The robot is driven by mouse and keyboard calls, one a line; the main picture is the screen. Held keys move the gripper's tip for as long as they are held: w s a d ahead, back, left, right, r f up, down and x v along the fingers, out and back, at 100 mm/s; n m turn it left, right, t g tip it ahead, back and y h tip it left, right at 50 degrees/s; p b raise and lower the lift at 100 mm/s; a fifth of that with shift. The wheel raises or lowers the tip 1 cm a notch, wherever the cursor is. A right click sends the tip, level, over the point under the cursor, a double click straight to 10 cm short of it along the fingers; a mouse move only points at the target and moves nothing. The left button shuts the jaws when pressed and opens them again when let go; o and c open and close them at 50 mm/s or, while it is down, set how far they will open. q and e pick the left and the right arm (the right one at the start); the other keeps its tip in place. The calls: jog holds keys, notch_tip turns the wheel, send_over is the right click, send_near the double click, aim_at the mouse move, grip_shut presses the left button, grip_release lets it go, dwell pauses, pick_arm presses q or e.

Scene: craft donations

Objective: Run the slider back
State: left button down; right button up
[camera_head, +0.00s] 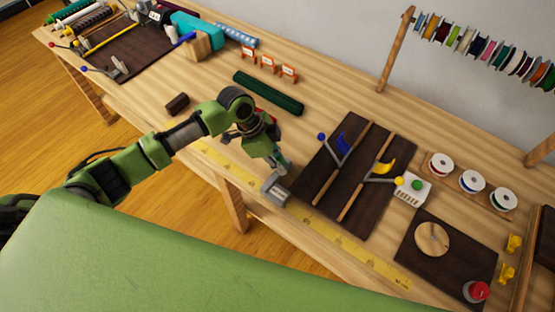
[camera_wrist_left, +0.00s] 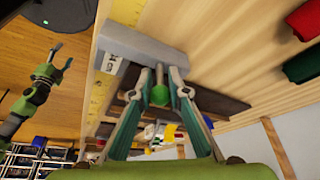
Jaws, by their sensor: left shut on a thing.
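The slider is a grey block (camera_head: 275,191) on a yellow ruler strip (camera_head: 228,165) along the table's front edge. In the wrist view the grey block (camera_wrist_left: 140,50) shows large, with lettering on the strip beside it. A green knob (camera_wrist_left: 159,95) shows between my fingertips. My left gripper (camera_head: 281,169) is over the slider, and its fingers (camera_wrist_left: 160,88) are shut on the knob. In the wrist view a small green arm with a gripper (camera_wrist_left: 62,65), likely my right one, hangs off to the left; its jaws are too small to judge.
A dark board with two rods and blue and yellow levers (camera_head: 340,185) lies right of the slider. A dark green bar (camera_head: 268,93) and a brown block (camera_head: 178,104) lie behind my arm. The ruler strip continues right (camera_head: 350,250), clear on top.

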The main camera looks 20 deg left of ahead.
pick_arm(q)
jog(key=c, duration=1.9)
grip_release()
jog(key=shift+a, duration=0.1)
jog(key=v, duration=1.2)
jog(key=shift+a, duration=0.1)
